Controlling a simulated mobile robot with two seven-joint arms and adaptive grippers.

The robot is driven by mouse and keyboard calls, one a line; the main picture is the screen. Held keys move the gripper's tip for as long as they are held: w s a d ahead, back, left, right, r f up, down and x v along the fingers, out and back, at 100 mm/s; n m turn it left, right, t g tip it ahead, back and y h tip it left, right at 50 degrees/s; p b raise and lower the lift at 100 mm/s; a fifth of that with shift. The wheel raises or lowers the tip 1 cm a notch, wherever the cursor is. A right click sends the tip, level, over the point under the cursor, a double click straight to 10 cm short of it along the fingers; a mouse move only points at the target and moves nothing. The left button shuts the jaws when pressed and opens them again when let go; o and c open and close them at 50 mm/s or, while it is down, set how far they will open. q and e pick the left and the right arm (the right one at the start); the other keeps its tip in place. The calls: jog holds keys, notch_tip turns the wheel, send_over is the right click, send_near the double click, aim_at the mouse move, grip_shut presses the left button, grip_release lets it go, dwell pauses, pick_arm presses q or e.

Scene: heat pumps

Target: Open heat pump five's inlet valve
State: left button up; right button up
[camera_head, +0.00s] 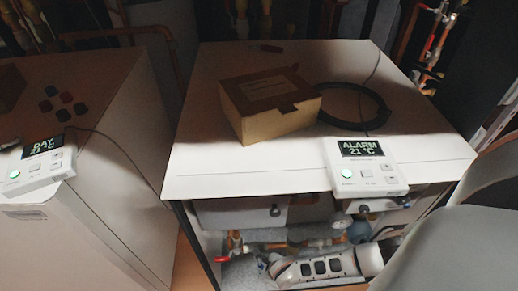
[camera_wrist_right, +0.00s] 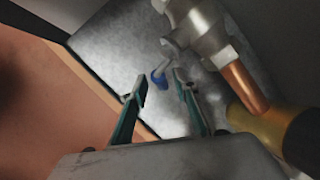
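A white cabinet (camera_head: 200,150) carries a control panel (camera_head: 365,165) reading "ALARM 21 °C" with a green light. Its open front shows copper pipes (camera_head: 285,245) and a red-handled valve (camera_head: 222,259). My right gripper (camera_head: 265,265) reaches into this opening from the right. In the right wrist view, my right gripper (camera_wrist_right: 160,88) is open, its two fingers apart. A small blue-tipped lever (camera_wrist_right: 158,78) shows between and just beyond the fingertips; contact cannot be told. It joins a metal fitting (camera_wrist_right: 195,35) on a copper pipe (camera_wrist_right: 237,85). No unit number is readable. My left gripper is not in view.
A cardboard box (camera_head: 270,103), a coiled black cable (camera_head: 378,110) and a small tool (camera_head: 271,48) lie on the cabinet top. Pipes and fitting crowd the gripper's right in the wrist view.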

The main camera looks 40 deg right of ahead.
jog(key=shift+w+f, duration=0.2)
jog(key=shift+f, duration=0.2)
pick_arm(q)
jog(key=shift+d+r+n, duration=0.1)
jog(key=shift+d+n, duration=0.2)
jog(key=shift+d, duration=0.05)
pick_arm(e)
jog(key=shift+w+r, duration=0.1)
jog(key=shift+w, duration=0.05)
jog(key=shift+c, duration=0.4)
grip_shut()
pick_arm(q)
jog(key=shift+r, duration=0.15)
pick_arm(e)
jog(key=shift+d+r, duration=0.1)
